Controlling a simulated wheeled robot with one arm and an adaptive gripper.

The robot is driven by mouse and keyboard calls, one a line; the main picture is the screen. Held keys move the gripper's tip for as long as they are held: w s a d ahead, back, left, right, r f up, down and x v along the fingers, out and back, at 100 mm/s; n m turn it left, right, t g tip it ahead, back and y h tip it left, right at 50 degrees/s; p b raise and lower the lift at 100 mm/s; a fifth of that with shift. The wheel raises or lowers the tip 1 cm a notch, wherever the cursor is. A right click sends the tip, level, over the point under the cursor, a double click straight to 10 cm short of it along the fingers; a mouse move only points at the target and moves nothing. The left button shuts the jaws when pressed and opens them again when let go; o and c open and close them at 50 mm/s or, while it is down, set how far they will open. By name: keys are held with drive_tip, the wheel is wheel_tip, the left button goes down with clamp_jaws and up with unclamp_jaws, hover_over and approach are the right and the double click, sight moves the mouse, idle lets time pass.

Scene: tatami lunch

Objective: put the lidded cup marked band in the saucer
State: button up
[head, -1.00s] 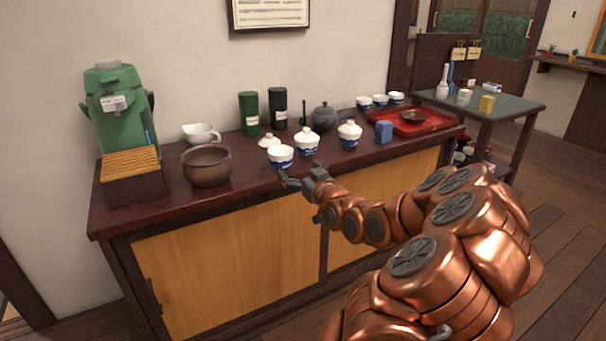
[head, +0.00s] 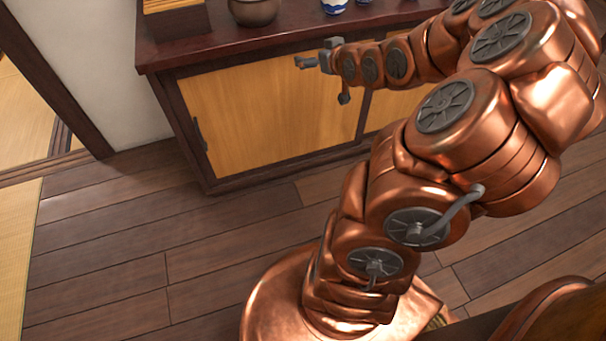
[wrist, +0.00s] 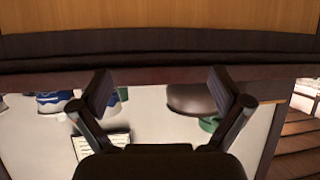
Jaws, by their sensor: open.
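My gripper (head: 305,62) is open and empty, in front of the cabinet below the counter's front edge. It also shows in the wrist view (wrist: 160,90), its two fingers spread apart. The bottoms of two blue-and-white cups (head: 333,5) show at the top edge of the head view, on the counter behind the gripper. A blue-and-white cup (wrist: 52,101) shows at the left of the upside-down wrist view. Lids and markings cannot be made out, so I cannot tell which cup has the band. I cannot make out the saucer in either current view.
The dark counter (head: 215,45) has a brown bowl (head: 254,11) and a wooden stand (head: 174,20) near its left end. The bowl also shows in the wrist view (wrist: 190,98). The cabinet front (head: 270,115) is close to my gripper. The plank floor (head: 120,235) at left is clear.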

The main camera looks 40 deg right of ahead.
drive_tip(key=s+a+f+n+g+y, duration=0.1)
drive_tip(key=s+a+f+g, duration=0.2)
drive_tip(key=s+a+g, duration=0.2)
drive_tip(key=s+a+f+n+g+y, duration=0.1)
drive_tip(key=s+a+g, duration=0.5)
drive_tip(key=s+a, duration=0.6)
drive_tip(key=a+f, duration=0.1)
drive_tip(key=a, duration=0.4)
drive_tip(key=shift+s+f+g, duration=0.2)
drive_tip(key=shift+f+g, duration=0.1)
drive_tip(key=shift+f, duration=0.1)
drive_tip(key=s+a+r+g, duration=0.1)
drive_tip(key=s+a, duration=0.2)
drive_tip(key=s, duration=0.2)
drive_tip(key=s+a+r+g, duration=0.1)
drive_tip(key=s+a+g, duration=0.1)
drive_tip(key=s, duration=0.3)
drive_tip(key=s+a+r+g, duration=0.2)
drive_tip(key=s+a, duration=0.1)
drive_tip(key=s, duration=0.2)
drive_tip(key=shift+a+y, duration=0.3)
drive_tip(key=shift+a, duration=0.05)
drive_tip(key=shift+c, duration=0.2)
